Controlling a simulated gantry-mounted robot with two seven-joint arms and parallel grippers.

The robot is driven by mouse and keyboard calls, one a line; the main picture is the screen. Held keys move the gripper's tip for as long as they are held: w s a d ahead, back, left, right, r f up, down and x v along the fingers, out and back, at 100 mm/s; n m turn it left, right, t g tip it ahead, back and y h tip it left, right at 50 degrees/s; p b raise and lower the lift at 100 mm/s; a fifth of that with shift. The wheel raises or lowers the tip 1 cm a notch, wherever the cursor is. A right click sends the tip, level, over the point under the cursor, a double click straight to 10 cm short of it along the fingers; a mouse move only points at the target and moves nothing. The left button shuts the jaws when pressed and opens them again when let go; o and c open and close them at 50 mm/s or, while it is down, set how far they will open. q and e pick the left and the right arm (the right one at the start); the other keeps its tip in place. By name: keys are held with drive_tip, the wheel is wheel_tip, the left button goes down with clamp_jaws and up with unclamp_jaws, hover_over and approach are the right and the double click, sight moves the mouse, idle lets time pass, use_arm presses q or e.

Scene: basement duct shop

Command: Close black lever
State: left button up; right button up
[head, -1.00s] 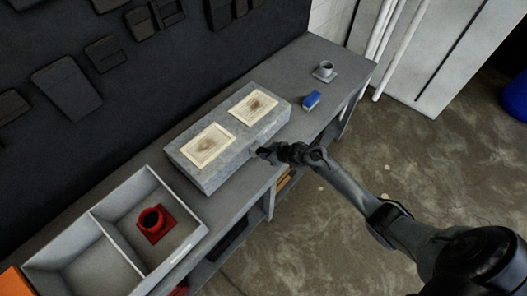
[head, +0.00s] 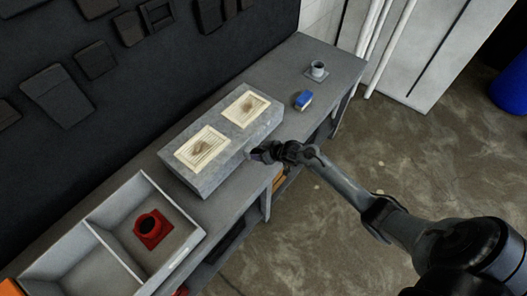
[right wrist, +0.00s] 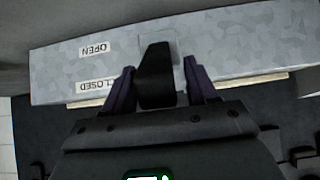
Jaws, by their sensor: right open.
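A grey galvanized duct box (head: 207,181) lies on the bench, with two cream vent grilles (head: 203,148) on top. In the right wrist view, the box face (right wrist: 240,50) carries an OPEN label (right wrist: 95,49) and a CLOSED label (right wrist: 97,86), both upside down. The black lever (right wrist: 155,78) sticks out from this face, right of the labels. My right gripper (right wrist: 159,66) is open, one finger on each side of the lever; I cannot tell whether they touch it. In the head view my right gripper (head: 257,153) is at the box's front side and the lever cannot be made out. My left gripper is not in view.
A divided grey tray (head: 106,244) holds a red flanged part (head: 152,229) at the bench's left. A blue block (head: 303,99) and a grey cup (head: 318,69) stand right of the box. Dark panels (head: 60,95) hang behind. The floor in front is open.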

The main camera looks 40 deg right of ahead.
drive_tip(key=v, duration=1)
drive_tip(key=shift+s+r, duration=0.25)
drive_tip(key=shift+s, duration=0.05)
